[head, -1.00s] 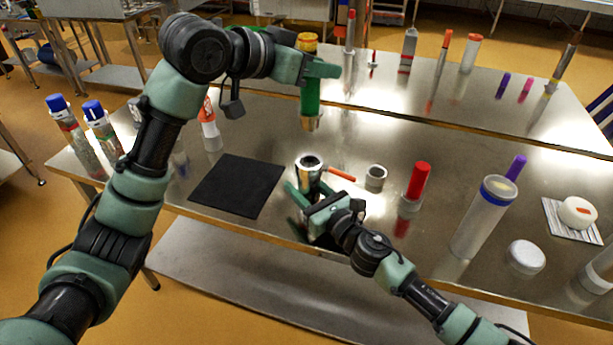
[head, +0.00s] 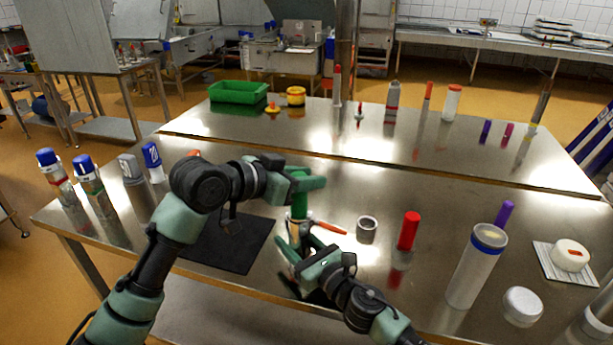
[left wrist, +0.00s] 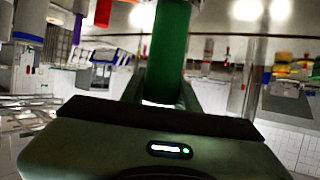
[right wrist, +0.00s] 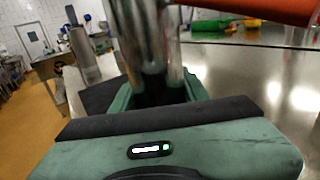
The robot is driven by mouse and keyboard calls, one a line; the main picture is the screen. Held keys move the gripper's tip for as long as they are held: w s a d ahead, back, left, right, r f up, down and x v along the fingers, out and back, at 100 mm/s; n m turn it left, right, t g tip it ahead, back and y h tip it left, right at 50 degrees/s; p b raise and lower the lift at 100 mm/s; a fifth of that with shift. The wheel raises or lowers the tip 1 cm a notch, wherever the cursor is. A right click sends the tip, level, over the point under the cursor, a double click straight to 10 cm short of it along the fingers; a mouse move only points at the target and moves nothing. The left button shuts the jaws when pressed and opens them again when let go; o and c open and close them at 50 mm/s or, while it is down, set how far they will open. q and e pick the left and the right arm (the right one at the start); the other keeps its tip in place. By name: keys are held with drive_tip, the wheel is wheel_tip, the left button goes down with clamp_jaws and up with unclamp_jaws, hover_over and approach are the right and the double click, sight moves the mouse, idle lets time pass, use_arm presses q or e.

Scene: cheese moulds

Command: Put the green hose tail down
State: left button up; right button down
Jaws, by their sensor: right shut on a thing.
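The green hose tail (head: 299,208) stands roughly upright over the steel piece in my right gripper. Its lower end meets or overlaps that piece in the head view; I cannot tell whether it is seated. My left gripper (head: 308,183) has its fingers on both sides of the tail, which also shows in the left wrist view (left wrist: 169,40); I cannot tell whether they press on it. My right gripper (head: 292,250) is shut on the shiny steel piece (right wrist: 152,40), low over the table's front. An orange bar (head: 328,227) sticks out beside it.
A black mat (head: 225,243) lies left of the grippers. A grey ring (head: 367,229), a red-topped cylinder (head: 409,231) and a clear tube (head: 475,268) stand to the right. A green tray (head: 238,92) is on the rear table (head: 300,135). Bare steel lies between.

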use_arm(q)
drive_tip(key=o, duration=0.4)
drive_tip(key=shift+r, duration=0.15)
drive_tip(key=v, duration=1.2)
use_arm(e)
drive_tip(key=c, duration=0.7)
unclamp_jaws()
drive_tip(key=shift+o, duration=0.2)
